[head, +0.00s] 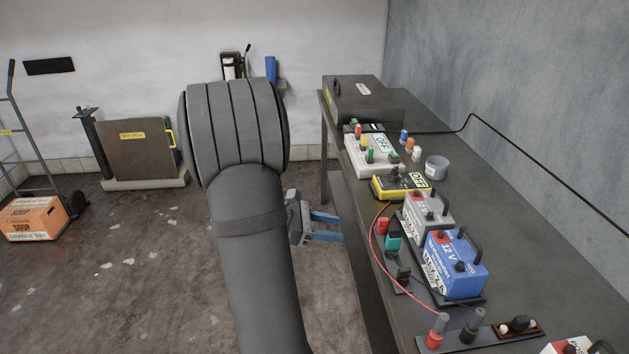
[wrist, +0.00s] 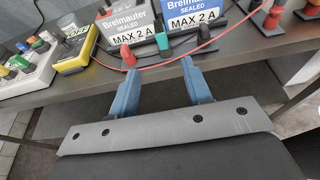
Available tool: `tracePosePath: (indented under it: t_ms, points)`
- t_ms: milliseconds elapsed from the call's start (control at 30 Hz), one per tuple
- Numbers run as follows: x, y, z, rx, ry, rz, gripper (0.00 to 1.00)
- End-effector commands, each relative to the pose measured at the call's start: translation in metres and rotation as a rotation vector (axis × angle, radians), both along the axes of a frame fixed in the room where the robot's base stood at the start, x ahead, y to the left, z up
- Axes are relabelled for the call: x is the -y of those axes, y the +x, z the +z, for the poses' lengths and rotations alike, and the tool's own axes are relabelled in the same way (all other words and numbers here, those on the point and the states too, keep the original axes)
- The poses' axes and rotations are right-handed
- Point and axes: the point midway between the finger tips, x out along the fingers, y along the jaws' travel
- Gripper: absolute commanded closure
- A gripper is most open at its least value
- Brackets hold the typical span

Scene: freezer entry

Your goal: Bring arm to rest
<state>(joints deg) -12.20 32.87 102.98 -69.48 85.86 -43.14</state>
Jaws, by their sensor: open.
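My gripper (head: 334,227) is open and empty. In the head view its two blue fingers show beside the left edge of the workbench, partly behind my large grey arm. In the wrist view my gripper (wrist: 160,68) has its blue fingers spread apart, with nothing between them. They point toward the bench edge, where a red wire and two battery labels show beyond the tips. Most of the wrist is hidden behind my arm in the head view.
The dark workbench (head: 462,178) runs along the right. On it are a blue 12 V battery (head: 456,268), a grey battery (head: 425,218), a yellow meter (head: 396,187) and a grey cup (head: 436,167). A hand truck with an orange box (head: 33,219) stands left. Floor between is free.

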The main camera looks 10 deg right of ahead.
Motion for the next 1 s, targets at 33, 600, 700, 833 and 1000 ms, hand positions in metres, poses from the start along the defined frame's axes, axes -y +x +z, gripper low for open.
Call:
tracePosePath:
  t_ms: [33,600,700,833,1000]
  points:
    - [0.001,0.000,0.000,0.000,0.000,0.000,0.55]
    - [0.082,-0.001,-0.025,-0.001,0.000,-0.005,0.55]
    - [0.100,-0.001,-0.031,-0.002,0.000,-0.004,0.55]
    - [0.123,-0.001,-0.038,-0.003,0.000,-0.003,0.55]
    - [0.148,-0.001,-0.046,-0.001,0.000,-0.004,0.55]
